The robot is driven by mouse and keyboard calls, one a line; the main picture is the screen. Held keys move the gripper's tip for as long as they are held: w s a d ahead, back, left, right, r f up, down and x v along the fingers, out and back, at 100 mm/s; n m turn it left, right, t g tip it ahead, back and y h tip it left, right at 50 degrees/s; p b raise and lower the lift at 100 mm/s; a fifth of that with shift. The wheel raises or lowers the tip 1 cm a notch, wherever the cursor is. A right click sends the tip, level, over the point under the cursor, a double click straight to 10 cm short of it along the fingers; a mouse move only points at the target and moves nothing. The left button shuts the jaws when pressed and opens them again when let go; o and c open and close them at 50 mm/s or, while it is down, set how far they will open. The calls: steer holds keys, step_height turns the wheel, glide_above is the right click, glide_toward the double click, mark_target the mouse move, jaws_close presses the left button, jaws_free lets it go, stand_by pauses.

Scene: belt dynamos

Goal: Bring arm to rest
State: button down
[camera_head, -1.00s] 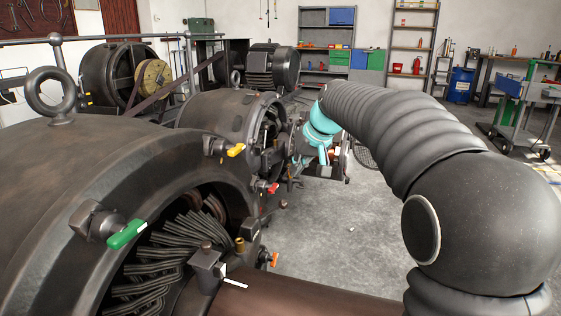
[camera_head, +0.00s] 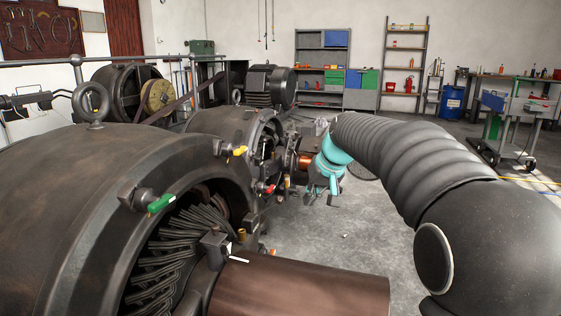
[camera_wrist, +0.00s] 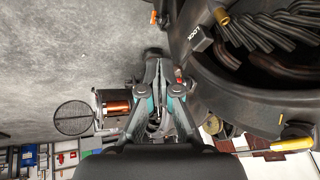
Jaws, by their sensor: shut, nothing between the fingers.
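My arm (camera_head: 400,160), in a ribbed dark sleeve, reaches from the lower right of the head view toward the far dynamo. Its teal wrist end (camera_head: 333,162) is beside that machine, over the floor's edge. In the wrist view my gripper (camera_wrist: 154,62) has its dark fingers together, with nothing between them. The fingertips are not clear in the head view.
A smaller dynamo (camera_head: 225,125) stands beyond the near one. A brown shaft (camera_head: 300,288) sticks out at the front. Grey floor (camera_head: 375,210) between is mostly clear.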

steer(key=shift+m+g+h, duration=0.3)
steer(key=shift+g+h, duration=0.3)
steer(key=s+f, duration=0.1)
steer(key=s, duration=0.2)
steer(key=s+f, duration=0.2)
steer(key=s, duration=0.1)
steer(key=s+f, duration=0.2)
steer(key=s, duration=0.1)
steer(key=shift+d+f, duration=0.1)
steer(key=shift+d, duration=0.3)
steer(key=s+d+t+h+p, duration=0.1)
steer(key=s+d+p, duration=0.1)
steer(key=s, duration=1.1)
steer(key=s+d+t+h+p, duration=0.1)
steer(key=s+d, duration=0.4)
steer(key=s, duration=0.9)
steer(key=shift+s+r+m+p, duration=0.2)
steer(key=shift+m+p, duration=0.2)
steer(key=shift+p, duration=0.15)
steer(key=shift+a, duration=0.15)
